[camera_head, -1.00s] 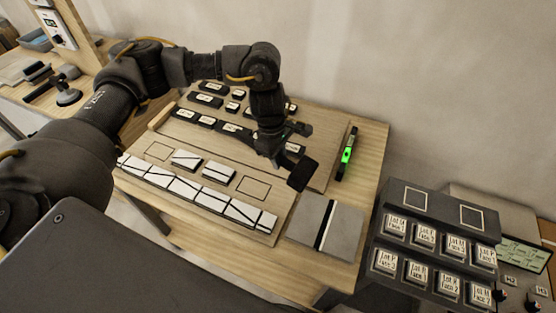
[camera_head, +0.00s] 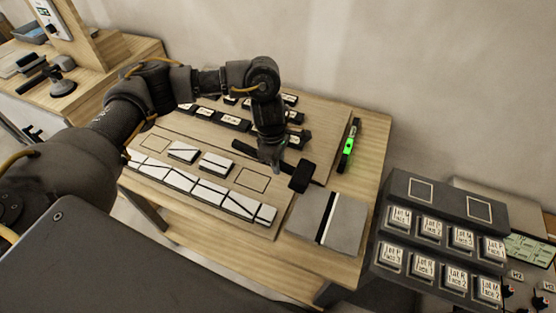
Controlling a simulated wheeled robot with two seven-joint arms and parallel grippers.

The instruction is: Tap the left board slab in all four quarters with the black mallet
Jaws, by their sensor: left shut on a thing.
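My left gripper (camera_head: 270,160) is shut on the handle of the black mallet (camera_head: 300,177). The handle runs left from the jaws and the block-shaped head is at the right, above the board's right part. I cannot tell its exact height. Two white slabs with dark lines lie on the wooden board: a left one (camera_head: 183,152) and a right one (camera_head: 216,164). Two grey slabs (camera_head: 310,213) lie side by side at the table's front right, with a white and black strip between them. The mallet head appears apart from all these slabs. My right gripper is not in view.
A row of white tiles (camera_head: 195,187) lines the board's front. Several black blocks (camera_head: 235,122) stand behind, partly hidden by my left arm. A dark rack (camera_head: 436,235) of labelled pieces stands further right.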

